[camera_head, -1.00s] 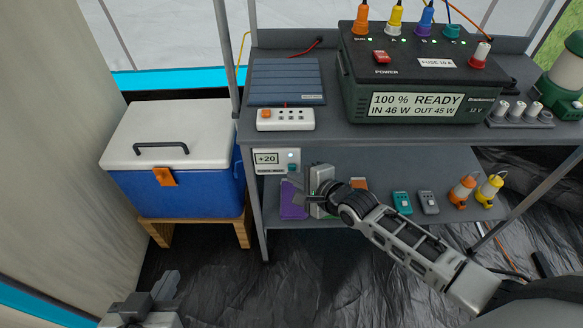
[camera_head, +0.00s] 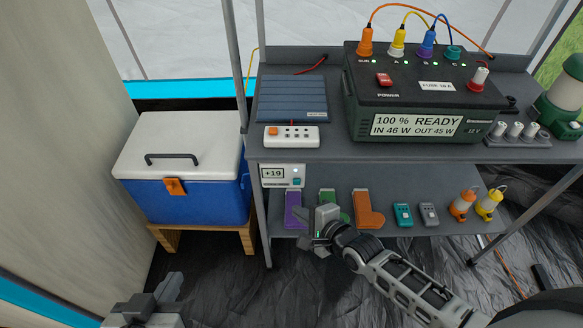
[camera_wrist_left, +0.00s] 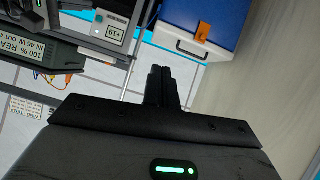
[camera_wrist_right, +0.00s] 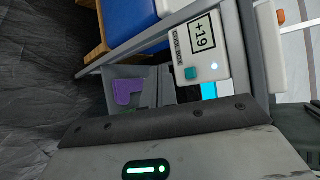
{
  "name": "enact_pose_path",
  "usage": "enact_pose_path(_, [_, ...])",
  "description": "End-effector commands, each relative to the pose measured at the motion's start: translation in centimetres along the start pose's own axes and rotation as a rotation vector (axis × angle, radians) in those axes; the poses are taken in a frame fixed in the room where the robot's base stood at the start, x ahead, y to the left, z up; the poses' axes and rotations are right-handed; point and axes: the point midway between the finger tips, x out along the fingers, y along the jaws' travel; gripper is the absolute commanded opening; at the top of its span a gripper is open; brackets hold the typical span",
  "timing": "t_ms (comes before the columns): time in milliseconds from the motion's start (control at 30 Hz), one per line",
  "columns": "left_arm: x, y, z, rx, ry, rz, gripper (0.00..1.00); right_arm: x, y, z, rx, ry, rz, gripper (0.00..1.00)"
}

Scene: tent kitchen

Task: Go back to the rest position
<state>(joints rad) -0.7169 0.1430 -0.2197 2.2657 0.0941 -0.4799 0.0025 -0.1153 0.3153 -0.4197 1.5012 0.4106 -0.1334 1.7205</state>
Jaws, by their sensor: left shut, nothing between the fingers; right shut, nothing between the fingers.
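My left gripper (camera_head: 168,287) is low at the bottom left of the head view, in front of the cool box and apart from it. Its closed black fingers also show in the left wrist view (camera_wrist_left: 161,86), with nothing between them. My right gripper (camera_head: 305,228) is in front of the lower shelf, its fingers pointing left. It is shut and empty, and it partly covers the purple and green items behind it.
A blue and white cool box (camera_head: 180,170) stands on a wooden stand at left. The lower shelf (camera_head: 385,178) holds a purple piece (camera_head: 292,208), an orange piece (camera_head: 368,210) and small devices. A power station (camera_head: 420,95) sits on the upper shelf. The floor in front is clear.

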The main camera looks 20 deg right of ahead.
Motion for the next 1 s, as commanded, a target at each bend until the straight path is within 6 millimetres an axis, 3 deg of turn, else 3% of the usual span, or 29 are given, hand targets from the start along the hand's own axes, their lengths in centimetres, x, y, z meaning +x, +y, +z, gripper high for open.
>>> enact_pose_path(233, [0.0, 0.0, 0.0, 0.000, -0.001, 0.000, 0.00, -0.2, 0.0, 0.2, -0.017, -0.001, 0.002, 0.00])
enact_pose_path(333, [0.1, -0.1, 0.1, 0.001, -0.006, -0.002, 0.00, -1.1, 0.4, 1.3, -0.123, -0.007, 0.011, 0.00])
enact_pose_path(467, [0.2, -0.2, 0.5, 0.004, -0.021, -0.007, 0.00, -4.0, 0.8, 3.6, -0.438, -0.014, 0.032, 0.00])
enact_pose_path(600, [0.5, -0.5, 1.1, 0.009, -0.041, -0.014, 0.00, -8.1, 0.8, 5.5, -0.891, -0.009, 0.070, 0.00])
enact_pose_path(800, [0.8, -0.7, 1.8, 0.016, -0.062, -0.022, 0.00, -13.0, 0.0, 6.3, -1.435, 0.000, 0.147, 0.00])
enact_pose_path(1000, [0.9, -0.9, 2.2, 0.018, -0.072, -0.026, 0.00, -15.2, -0.5, 6.2, -1.686, -0.004, 0.198, 0.00])
